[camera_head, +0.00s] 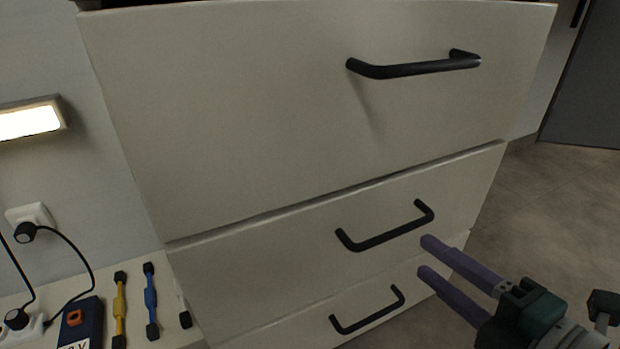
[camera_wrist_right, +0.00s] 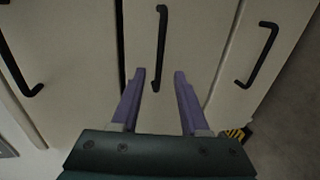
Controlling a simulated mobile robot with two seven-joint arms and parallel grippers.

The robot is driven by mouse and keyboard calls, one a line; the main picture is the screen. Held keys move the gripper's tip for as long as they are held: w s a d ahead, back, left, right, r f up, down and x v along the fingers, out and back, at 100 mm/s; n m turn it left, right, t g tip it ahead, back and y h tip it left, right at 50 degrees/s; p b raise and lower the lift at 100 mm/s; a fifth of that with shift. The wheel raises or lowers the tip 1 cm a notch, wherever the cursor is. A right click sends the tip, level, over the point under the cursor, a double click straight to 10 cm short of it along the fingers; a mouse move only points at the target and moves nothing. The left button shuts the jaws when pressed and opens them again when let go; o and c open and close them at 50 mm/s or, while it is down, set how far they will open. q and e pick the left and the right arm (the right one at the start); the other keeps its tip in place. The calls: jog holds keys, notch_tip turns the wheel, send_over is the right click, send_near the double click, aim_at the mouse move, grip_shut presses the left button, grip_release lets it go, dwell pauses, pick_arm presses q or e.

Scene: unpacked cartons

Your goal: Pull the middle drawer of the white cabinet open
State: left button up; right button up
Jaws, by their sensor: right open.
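The white cabinet (camera_head: 230,110) fills the middle of the head view with three drawer fronts, each with a black bar handle. The middle drawer (camera_head: 270,245) looks shut, and its handle (camera_head: 388,235) is in plain view. My right gripper (camera_head: 426,257) has purple fingers and is open and empty, just right of and below that handle in the head view. In the right wrist view the middle handle (camera_wrist_right: 161,45) stands ahead of the gap between the open fingers (camera_wrist_right: 159,76); I see no contact. My left gripper is not in view.
The top drawer handle (camera_head: 415,66) and bottom drawer handle (camera_head: 368,312) are above and below. Left of the cabinet are a lit lamp (camera_head: 30,120), a wall socket (camera_head: 30,215), a dark blue box (camera_head: 80,322) and tools. Open floor (camera_head: 555,200) lies to the right.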

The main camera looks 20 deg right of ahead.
aim_at(397, 234)
jog(key=b+x, duration=0.2)
jog(key=x, duration=0.6)
jog(key=shift+w+d+b, duration=0.1)
jog(key=shift+b, duration=0.3)
jog(key=shift+c, duration=0.4)
grip_shut()
dwell(0.4)
